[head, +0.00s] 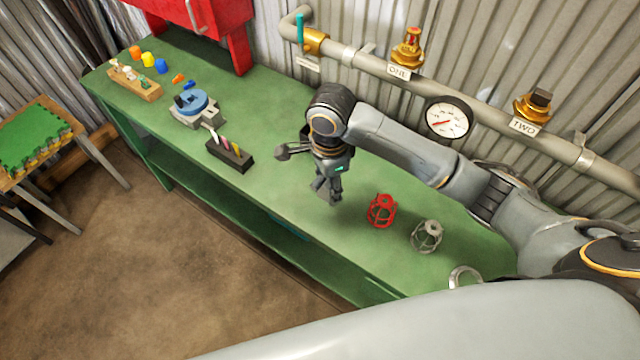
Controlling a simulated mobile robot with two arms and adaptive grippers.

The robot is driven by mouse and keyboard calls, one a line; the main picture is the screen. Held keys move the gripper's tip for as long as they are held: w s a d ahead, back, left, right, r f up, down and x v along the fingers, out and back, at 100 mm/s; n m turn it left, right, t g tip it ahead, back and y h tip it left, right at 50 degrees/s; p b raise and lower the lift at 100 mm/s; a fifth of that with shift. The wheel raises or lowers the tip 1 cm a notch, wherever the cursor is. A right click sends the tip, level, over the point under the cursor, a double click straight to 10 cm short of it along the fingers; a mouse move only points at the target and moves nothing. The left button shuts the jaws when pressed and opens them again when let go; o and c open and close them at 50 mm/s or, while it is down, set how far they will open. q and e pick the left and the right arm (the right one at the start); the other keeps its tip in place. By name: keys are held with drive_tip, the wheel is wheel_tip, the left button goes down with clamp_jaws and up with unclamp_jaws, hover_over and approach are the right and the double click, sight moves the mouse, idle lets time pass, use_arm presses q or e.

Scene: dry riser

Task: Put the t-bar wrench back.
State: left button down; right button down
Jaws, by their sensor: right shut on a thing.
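My left gripper is not in view.
A dark tool block (230,155) and a blue-topped vise (195,105) stand left. Behind runs a pipe (365,60) with brass valves and a gauge (448,118).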

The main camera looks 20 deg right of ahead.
drive_tip(key=w+f, duration=0.6)
drive_tip(key=shift+w+d+f, duration=0.1)
drive_tip(key=shift+w+f, duration=0.1)
drive_tip(key=shift+f, duration=1.55)
drive_tip(key=shift+f, duration=0.15)
drive_tip(key=c, duration=0.6)
unclamp_jaws()
wheel_tip(320, 180, up, 12)
drive_tip(key=shift+s, duration=0.1)
